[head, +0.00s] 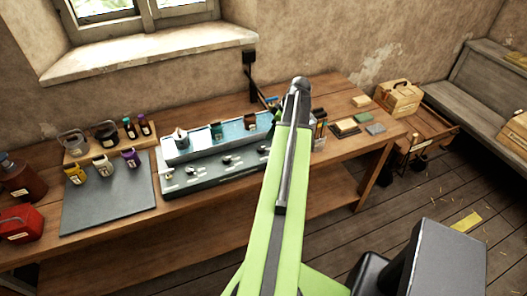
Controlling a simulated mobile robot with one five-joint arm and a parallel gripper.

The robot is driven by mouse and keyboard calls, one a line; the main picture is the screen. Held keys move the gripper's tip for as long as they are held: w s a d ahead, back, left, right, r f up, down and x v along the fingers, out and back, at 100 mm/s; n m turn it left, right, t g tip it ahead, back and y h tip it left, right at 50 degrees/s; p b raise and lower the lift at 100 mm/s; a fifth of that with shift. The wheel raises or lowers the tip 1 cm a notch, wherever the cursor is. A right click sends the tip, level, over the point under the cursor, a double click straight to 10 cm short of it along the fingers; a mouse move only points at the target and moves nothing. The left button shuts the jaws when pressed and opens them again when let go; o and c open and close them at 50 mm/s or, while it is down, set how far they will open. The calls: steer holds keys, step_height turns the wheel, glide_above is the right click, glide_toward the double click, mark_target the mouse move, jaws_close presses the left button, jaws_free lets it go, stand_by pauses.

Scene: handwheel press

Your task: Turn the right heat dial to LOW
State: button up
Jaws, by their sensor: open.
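A long grey heating unit (212,177) stands on the wooden bench with a sloped front panel. Several small dials sit along that panel. The rightmost dial that shows (263,149) is close to the left edge of my green arm. The panel's right end is hidden behind the arm, so I cannot tell whether another dial is there. The labels and the dial pointers are too small to read. My arm reaches up the middle of the head view. My gripper is not visible; the upper end of the arm hides what lies beyond it.
Small jars stand on the unit's blue-white top. A dark mat (108,194), a rack of bottles (105,140) and a red can (20,224) lie to the left. A dark post (249,62) stands behind. Pads (345,128) lie right; a bench (462,88) lines the wall.

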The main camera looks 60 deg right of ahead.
mark_target(262, 148)
steer(key=b+x, duration=1)
steer(key=x, duration=0.2)
steer(key=shift+w+f, duration=0.1)
steer(key=shift+f, duration=0.1)
steer(key=shift+r, duration=0.1)
